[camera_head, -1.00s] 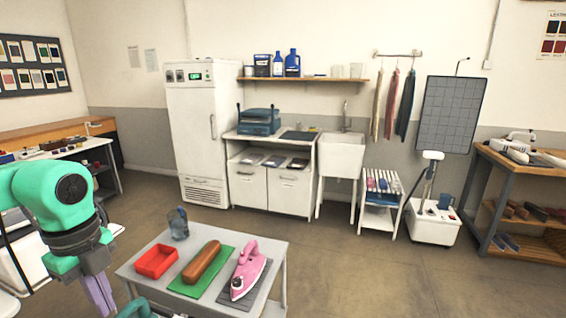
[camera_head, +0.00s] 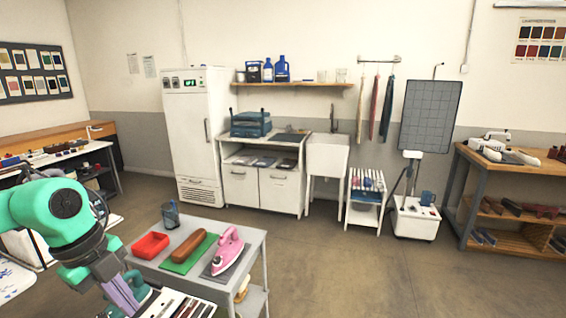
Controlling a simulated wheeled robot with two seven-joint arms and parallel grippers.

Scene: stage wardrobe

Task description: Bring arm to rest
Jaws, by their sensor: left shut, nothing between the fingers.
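My left arm comes in from the left, with its teal shoulder and forearm beside the small grey table (camera_head: 262,262). My left gripper (camera_head: 184,305) is at the bottom edge of the view, in front of the table's near side. It is shut and holds nothing; its tips are partly cut off by the picture edge. My right gripper is out of view.
Open floor (camera_head: 350,275) lies to the right.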

